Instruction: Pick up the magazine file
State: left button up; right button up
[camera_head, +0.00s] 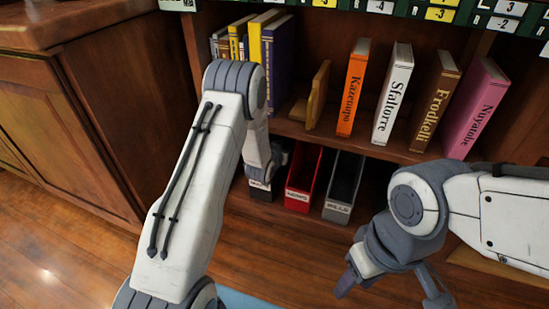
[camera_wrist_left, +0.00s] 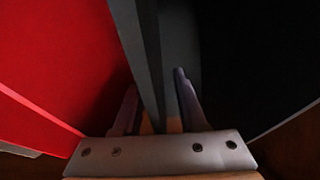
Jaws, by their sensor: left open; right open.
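Three magazine files stand on the bottom shelf in the head view: a dark one (camera_head: 261,190) at left, a red one (camera_head: 300,196) in the middle and a dark grey one (camera_head: 340,205) at right. Contact cannot be told. My right gripper (camera_head: 392,285) is open and empty, in front of the bookcase at lower right.
The shelf above holds upright books, among them an orange one (camera_head: 353,88), a white one (camera_head: 392,95), a brown one (camera_head: 436,100) and a pink one (camera_head: 477,110). A wooden cabinet (camera_head: 95,120) stands at left. The wood floor (camera_head: 60,250) at lower left is clear.

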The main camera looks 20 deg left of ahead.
pick_arm(q)
grip_shut()
dwell(1.4)
